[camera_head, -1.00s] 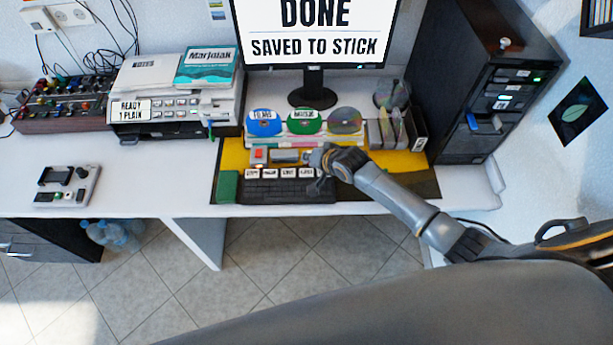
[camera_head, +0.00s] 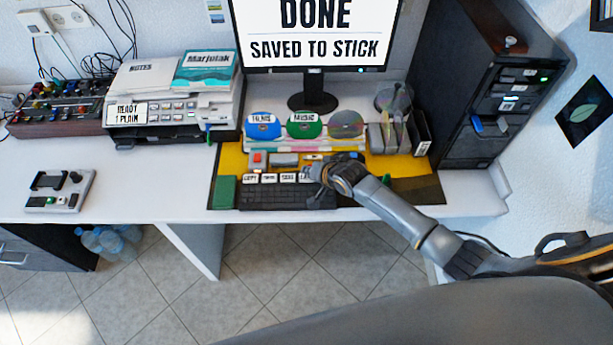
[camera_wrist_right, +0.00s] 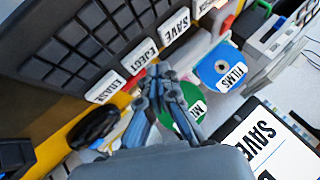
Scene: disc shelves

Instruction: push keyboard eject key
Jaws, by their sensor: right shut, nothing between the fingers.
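The dark keyboard (camera_head: 285,197) lies on the yellow and black mat, with a row of white labelled keys along its far edge. The EJECT key (camera_head: 287,178) is second from the right, between SAVE and ERASE. In the right wrist view the EJECT key (camera_wrist_right: 139,58) reads clearly. My right gripper (camera_head: 308,172) is shut and empty over the right end of that row, partly covering the ERASE key (camera_head: 305,177). In the right wrist view its fingertips (camera_wrist_right: 160,72) show close beside the EJECT key; I cannot tell whether they touch. My left gripper is out of view.
Behind the keyboard stand discs labelled FILMS (camera_head: 263,127) and MUSIC (camera_head: 304,126). The monitor (camera_head: 315,35) reads "DONE SAVED TO STICK". A printer (camera_head: 165,118) stands left and a black computer tower (camera_head: 480,90) right.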

